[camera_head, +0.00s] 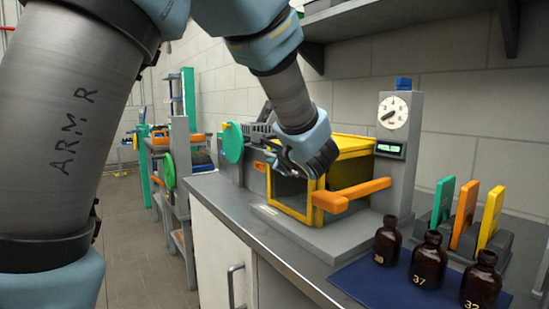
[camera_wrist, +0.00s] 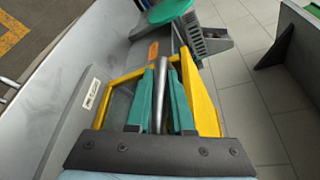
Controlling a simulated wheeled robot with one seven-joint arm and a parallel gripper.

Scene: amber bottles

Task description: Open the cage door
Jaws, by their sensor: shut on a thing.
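The cage (camera_head: 352,148) is a yellow-framed box with clear panels on a grey machine on the bench. Its yellow-framed door (camera_head: 286,207) faces the front left; the angle of the door is hard to judge because my gripper (camera_head: 318,165) covers its upper part. In the wrist view, the green fingers of my gripper (camera_wrist: 162,98) are shut on a grey metal bar, the door handle (camera_wrist: 160,84). Yellow frame parts show on both sides of the fingers, including the right bar (camera_wrist: 201,98).
An orange lever (camera_head: 352,195) sticks out in front of the cage. A dial column (camera_head: 393,150) stands to its right. Dark bottles (camera_head: 429,262) stand on a blue mat (camera_head: 360,278) at the front right. A green disc (camera_head: 233,143) is left of the cage.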

